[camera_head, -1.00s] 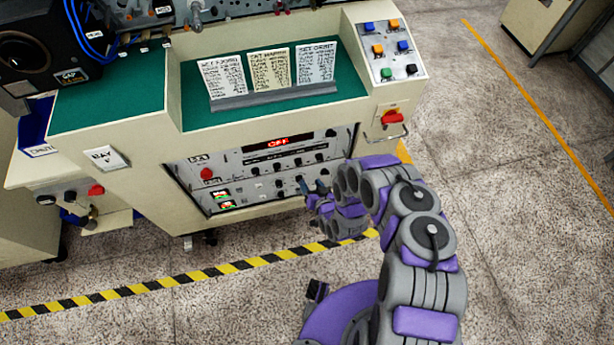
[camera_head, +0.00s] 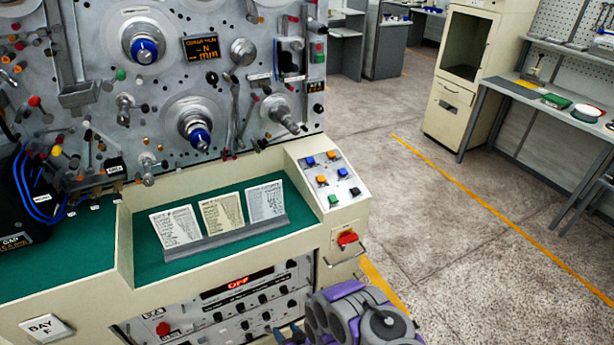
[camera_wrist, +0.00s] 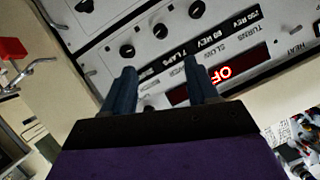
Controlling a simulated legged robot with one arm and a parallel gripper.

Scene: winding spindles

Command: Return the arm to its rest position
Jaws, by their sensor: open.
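My arm (camera_head: 365,318) is purple and grey and shows at the bottom of the head view, in front of the machine's lower control panel (camera_head: 225,315). Most of the arm is below the picture's edge. In the wrist view, the two blue-grey fingers of my gripper (camera_wrist: 162,88) stand apart with nothing between them. They point at the panel, where several black knobs and a red lit display (camera_wrist: 228,75) show. I cannot tell how far the fingertips are from the panel face.
The winding machine (camera_head: 185,75) with spindles and levers fills the left. Three cards (camera_head: 222,213) stand on its green ledge. A red switch (camera_head: 347,238) and a metal handle stick out right of the panel. Open floor (camera_head: 440,235) lies to the right, with a cabinet (camera_head: 462,75) behind.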

